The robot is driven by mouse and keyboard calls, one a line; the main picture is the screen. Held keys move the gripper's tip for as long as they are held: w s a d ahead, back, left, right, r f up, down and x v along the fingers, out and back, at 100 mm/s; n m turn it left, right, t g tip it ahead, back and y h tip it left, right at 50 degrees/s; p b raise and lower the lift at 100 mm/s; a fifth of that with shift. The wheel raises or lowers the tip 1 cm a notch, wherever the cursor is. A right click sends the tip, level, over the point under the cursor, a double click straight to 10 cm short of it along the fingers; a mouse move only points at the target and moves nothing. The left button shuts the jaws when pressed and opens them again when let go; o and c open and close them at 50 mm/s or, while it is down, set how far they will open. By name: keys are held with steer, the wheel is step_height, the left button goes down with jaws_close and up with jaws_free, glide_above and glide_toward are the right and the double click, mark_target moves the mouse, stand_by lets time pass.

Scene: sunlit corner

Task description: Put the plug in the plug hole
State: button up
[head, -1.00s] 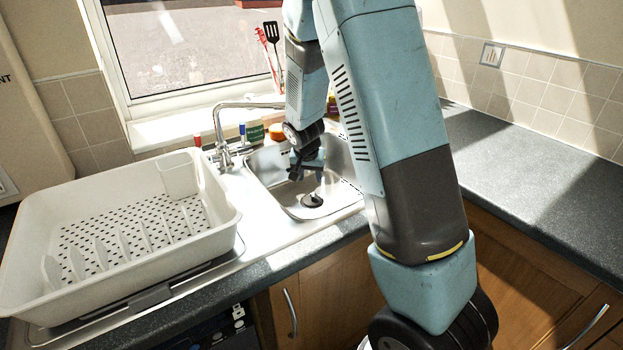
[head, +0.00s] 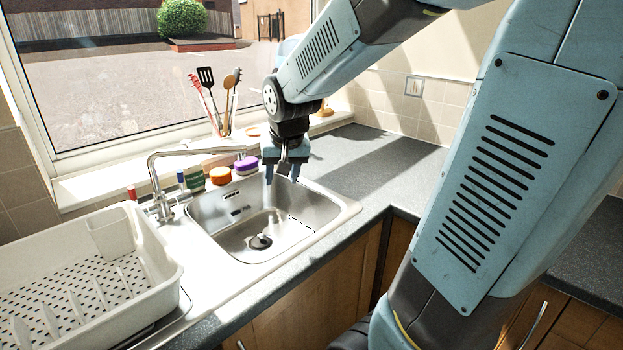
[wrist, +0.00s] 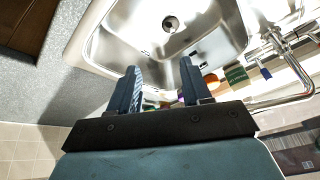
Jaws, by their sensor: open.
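The dark round plug (head: 260,242) lies on the bottom of the steel sink (head: 225,232), at the drain. In the wrist view, the plug (wrist: 171,24) is a small dark disc with a pale centre, near the top of the picture. It appears seated in the plug hole, though I cannot tell how fully; the hole itself is hidden. My gripper (head: 282,177) is open and empty, pointing down above the sink's back right part, well clear of the plug. In the wrist view, the gripper's fingers (wrist: 160,72) stand apart with nothing between them.
A tap (head: 160,180) stands at the sink's left. Utensils (head: 220,100) stand on the sill. A white dish rack (head: 160,262) fills the left. The counter (head: 355,165) at the right is clear.

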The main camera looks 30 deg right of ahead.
steer(key=s+r+n, duration=0.1)
steer(key=s+r, duration=0.2)
steer(key=s, duration=0.5)
steer(key=s+a+r+n+t, duration=0.1)
steer(key=s+r+n, duration=0.1)
steer(key=s, duration=0.6)
steer(key=shift+v, duration=0.9)
steer(key=shift+w, duration=0.1)
